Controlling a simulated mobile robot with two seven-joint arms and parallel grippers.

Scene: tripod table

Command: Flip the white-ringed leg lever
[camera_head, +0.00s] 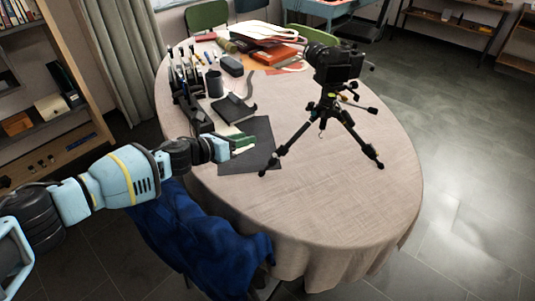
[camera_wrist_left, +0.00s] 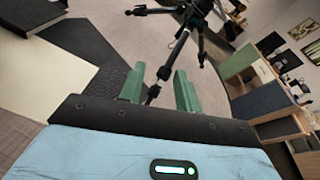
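A black tripod (camera_head: 328,108) with a camera (camera_head: 338,65) on top stands on the table with its legs spread. Its near left leg (camera_head: 291,140) slants down toward a dark mat. Small clamps show along the legs, but the white-ringed lever is too small to make out. My left gripper (camera_head: 243,143) is over the mat, left of this leg. In the left wrist view my green fingers (camera_wrist_left: 158,84) are apart and open, with a tripod leg (camera_wrist_left: 179,48) showing in the gap beyond them, its foot between the fingertips. Nothing is held. My right gripper is out of view.
The oval cloth-covered table (camera_head: 350,215) is clear at the front and right. The dark mat (camera_head: 258,153) lies below the gripper. A black pouch (camera_head: 233,109), a cup (camera_head: 214,83) and other clutter fill the back left. A blue cloth (camera_head: 205,240) hangs by the near edge.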

